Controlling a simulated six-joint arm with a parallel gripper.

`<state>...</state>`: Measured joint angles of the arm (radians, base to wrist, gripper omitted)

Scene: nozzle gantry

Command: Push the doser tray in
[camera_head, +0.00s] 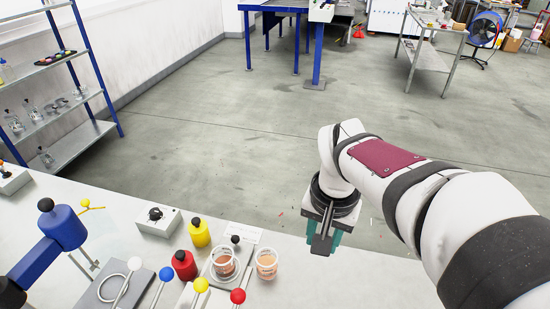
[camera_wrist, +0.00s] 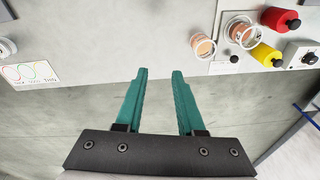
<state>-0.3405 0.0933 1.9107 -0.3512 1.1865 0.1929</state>
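The doser tray appears to be the small grey plate (camera_head: 217,277) with a black knob (camera_head: 235,239) at its far edge, on the bench. A clear cup with orange-brown contents (camera_head: 223,264) stands on it. In the wrist view, the tray (camera_wrist: 222,66) and its knob (camera_wrist: 234,59) are at upper right. My gripper (camera_head: 322,243) is right of the tray, near the bench's far edge, apart from it. In the wrist view, its two teal fingers (camera_wrist: 160,72) are apart with nothing between them.
A second cup (camera_head: 267,262) stands right beside the tray. Red (camera_head: 185,265) and yellow (camera_head: 200,233) bottles, a knob box (camera_head: 158,220) and ball-topped levers (camera_head: 238,297) crowd the left. A blue doser-like body (camera_head: 63,228) is farther left. The bench (camera_head: 365,283) on the right is bare.

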